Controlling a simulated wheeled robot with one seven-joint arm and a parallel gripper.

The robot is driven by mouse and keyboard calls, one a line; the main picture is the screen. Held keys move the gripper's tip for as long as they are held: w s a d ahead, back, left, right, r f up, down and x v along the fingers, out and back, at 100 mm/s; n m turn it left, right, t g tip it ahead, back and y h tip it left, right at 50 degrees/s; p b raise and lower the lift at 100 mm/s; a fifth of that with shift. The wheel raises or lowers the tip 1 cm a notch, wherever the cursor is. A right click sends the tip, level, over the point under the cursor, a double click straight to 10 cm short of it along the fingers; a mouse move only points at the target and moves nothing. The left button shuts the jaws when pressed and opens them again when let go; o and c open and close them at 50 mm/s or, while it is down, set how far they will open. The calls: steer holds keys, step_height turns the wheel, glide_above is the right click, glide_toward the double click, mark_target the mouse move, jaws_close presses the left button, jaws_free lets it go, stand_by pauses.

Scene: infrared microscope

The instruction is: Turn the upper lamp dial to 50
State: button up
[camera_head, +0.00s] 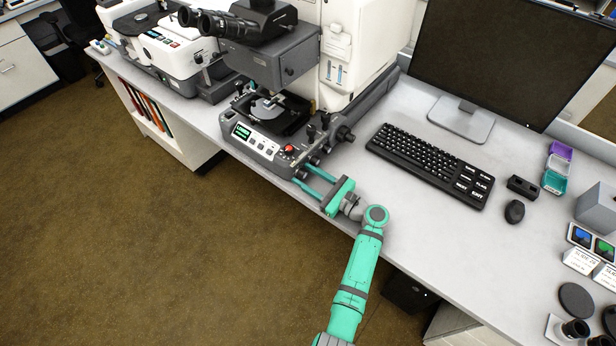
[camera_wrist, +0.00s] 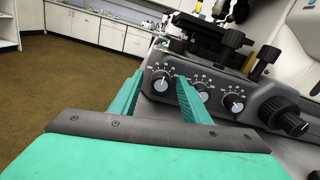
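The microscope (camera_head: 262,142) stands on the bench with a row of three small dials on its right side. In the wrist view these are a left dial (camera_wrist: 160,83), a middle dial (camera_wrist: 203,90) and a right dial (camera_wrist: 235,103), each with a pale knob and a printed scale. Which one is the upper lamp dial, and the exact readings, I cannot tell. My gripper (camera_head: 300,172) is open at the microscope's side; in the wrist view its fingertips (camera_wrist: 160,78) appear on either side of the left dial. Contact is not clear.
A large black knob (camera_wrist: 284,116) sticks out right of the dials, with stage knobs (camera_wrist: 266,55) above. A keyboard (camera_head: 430,163), mouse (camera_head: 514,211) and monitor (camera_head: 510,60) stand to the right. The bench's front edge runs below my gripper.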

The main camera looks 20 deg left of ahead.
steer(key=shift+d, duration=0.15)
steer(key=v, duration=1)
steer(key=shift+s+d, duration=0.15)
steer(key=shift+d, duration=0.15)
